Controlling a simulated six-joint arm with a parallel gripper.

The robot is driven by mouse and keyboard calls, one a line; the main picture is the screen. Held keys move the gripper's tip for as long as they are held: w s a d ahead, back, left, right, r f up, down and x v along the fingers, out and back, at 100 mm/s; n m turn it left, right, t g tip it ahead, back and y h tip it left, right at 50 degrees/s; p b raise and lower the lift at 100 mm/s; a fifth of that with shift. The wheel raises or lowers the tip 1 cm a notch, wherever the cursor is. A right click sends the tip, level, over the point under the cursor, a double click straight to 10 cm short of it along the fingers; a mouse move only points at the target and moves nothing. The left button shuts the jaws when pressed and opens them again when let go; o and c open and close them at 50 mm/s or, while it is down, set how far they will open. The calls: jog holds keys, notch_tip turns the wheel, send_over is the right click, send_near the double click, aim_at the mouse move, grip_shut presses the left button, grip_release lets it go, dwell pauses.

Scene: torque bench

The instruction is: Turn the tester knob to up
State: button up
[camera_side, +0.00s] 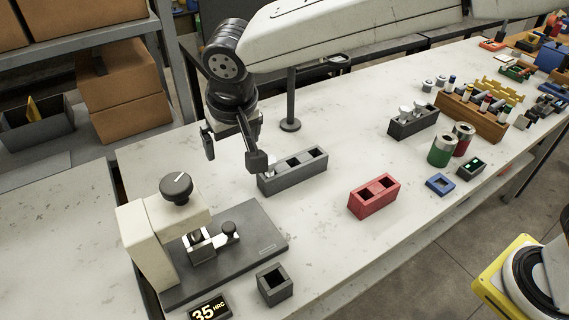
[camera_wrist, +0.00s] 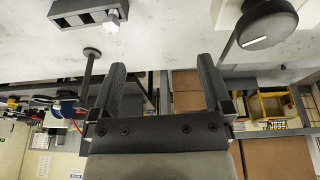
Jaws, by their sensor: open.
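The tester (camera_side: 137,240) is a cream press on a dark base plate at the left of the bench in the side view. Its knob (camera_side: 176,188) is a dark round disc on top, with a white mark slanting toward the upper right. The knob also shows at the upper right of the wrist view (camera_wrist: 265,22). My gripper (camera_side: 233,155) is open and empty, above the bench, behind and to the right of the knob and apart from it. Its two fingers also show in the wrist view (camera_wrist: 162,75), with nothing between them.
A dark grey slotted block (camera_side: 293,176) stands close to my right fingertip, with a metal piece in its left slot. A red block (camera_side: 374,197), a dark open box (camera_side: 274,285) and a display reading 35 HRC (camera_side: 210,308) stand nearer the front. A thin post (camera_side: 291,100) rises behind.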

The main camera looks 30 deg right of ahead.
jog(key=m+t, duration=0.1)
jog(key=m, duration=0.1)
send_near(175, 183)
jog(key=f, duration=0.1)
jog(key=shift+w+a+f+h, duration=0.2)
jog(key=shift+w+f+h, duration=0.05)
jog(key=shift+w+h, duration=0.05)
jog(key=shift+x, duration=3.9)
jog(key=c, duration=1.1)
